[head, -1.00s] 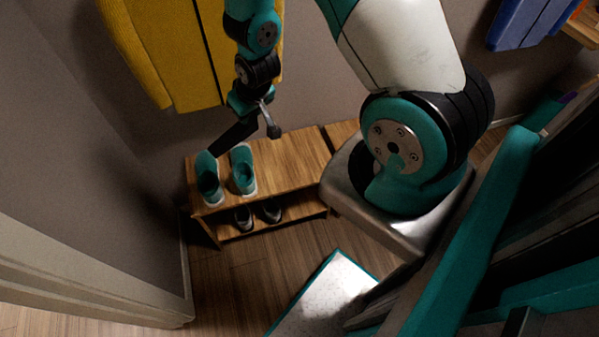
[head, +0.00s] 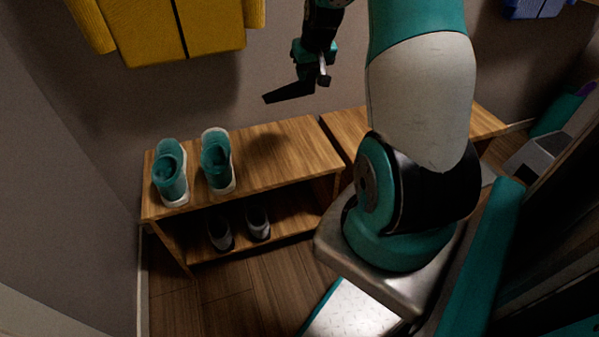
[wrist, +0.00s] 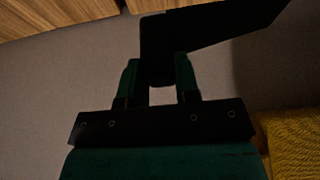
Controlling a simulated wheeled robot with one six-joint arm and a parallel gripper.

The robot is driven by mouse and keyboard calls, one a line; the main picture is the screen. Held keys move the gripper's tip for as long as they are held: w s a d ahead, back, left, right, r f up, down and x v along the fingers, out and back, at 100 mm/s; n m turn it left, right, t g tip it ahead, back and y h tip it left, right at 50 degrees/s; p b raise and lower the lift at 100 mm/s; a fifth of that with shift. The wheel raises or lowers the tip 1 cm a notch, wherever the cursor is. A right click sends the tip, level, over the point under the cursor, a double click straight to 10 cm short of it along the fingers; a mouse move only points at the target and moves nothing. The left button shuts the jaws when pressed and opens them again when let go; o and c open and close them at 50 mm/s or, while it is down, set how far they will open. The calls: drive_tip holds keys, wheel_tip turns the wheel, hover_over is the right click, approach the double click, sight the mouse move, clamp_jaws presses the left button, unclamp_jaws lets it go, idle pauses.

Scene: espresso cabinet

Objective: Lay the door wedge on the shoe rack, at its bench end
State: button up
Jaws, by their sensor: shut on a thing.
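The door wedge (head: 288,92) is a dark, long tapered piece, its thin end pointing left in the head view. My gripper (head: 320,78) is shut on it and holds it up in the air. In the wrist view the wedge (wrist: 215,30) sits between the fingertips of my gripper (wrist: 157,78) and reaches to the upper right. The shoe rack (head: 270,155) is a two-level wooden unit, lower in the head view than the wedge. Its right end meets a second wooden piece, likely the bench (head: 347,127), partly hidden by my arm.
A pair of teal shoes (head: 216,165) stands on the rack's left part. Dark shoes (head: 257,222) are on its lower shelf. The rack top right of the teal shoes is clear. A yellow garment (head: 210,30) hangs on the wall, upper left.

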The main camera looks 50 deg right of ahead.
drive_tip(key=shift+m, duration=0.3)
drive_tip(key=f+b, duration=0.2)
drive_tip(key=f, duration=0.5)
drive_tip(key=s+d+f+b, duration=0.1)
drive_tip(key=f+b, duration=0.2)
drive_tip(key=f, duration=0.4)
drive_tip(key=d+f+b, duration=0.1)
drive_tip(key=f+b, duration=0.2)
drive_tip(key=f, duration=0.4)
drive_tip(key=shift+s+d+f, duration=0.15)
drive_tip(key=shift+f, duration=0.05)
drive_tip(key=shift+f, duration=0.1)
drive_tip(key=o, duration=1)
